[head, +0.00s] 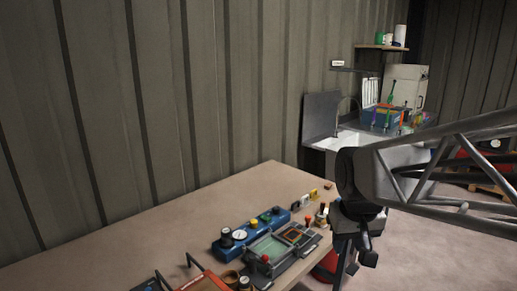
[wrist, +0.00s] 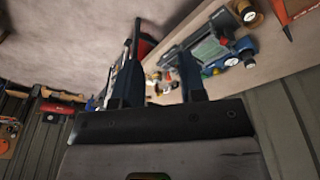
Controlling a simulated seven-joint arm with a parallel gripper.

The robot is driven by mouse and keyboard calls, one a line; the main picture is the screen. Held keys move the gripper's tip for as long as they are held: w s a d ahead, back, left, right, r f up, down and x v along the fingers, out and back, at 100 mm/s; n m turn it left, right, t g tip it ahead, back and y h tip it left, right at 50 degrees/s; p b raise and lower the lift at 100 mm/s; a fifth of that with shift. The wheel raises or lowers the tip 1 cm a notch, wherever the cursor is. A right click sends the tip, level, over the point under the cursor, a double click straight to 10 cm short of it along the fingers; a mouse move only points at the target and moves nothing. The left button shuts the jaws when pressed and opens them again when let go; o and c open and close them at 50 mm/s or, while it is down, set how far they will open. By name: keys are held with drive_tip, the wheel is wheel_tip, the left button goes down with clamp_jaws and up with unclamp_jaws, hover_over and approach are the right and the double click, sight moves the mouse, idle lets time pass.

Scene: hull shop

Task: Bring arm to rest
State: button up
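My arm reaches in from the right of the head view, and my gripper (head: 355,266) hangs downward just off the right end of the workbench (head: 150,232). In the wrist view my gripper (wrist: 158,76) shows two dark fingers standing apart. I see nothing held between them; small bench items show in the gap, farther away. The gripper looks clear of the bench and its contents, though the fingertips are small and dark in the head view.
A blue gauge box (head: 250,232) and a framed tray (head: 268,250) sit at the bench's front right, with small knobbed items beside them. The bench's left part is clear. Behind stand a sink (head: 340,141), a wall shelf (head: 380,47) and a white cabinet (head: 407,82).

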drive_tip(key=s+f, duration=0.3)
drive_tip(key=s, duration=1)
drive_tip(key=shift+m+t, duration=0.3)
drive_tip(key=shift+m, duration=0.1)
drive_tip(key=shift+a, duration=0.1)
idle(1.4)
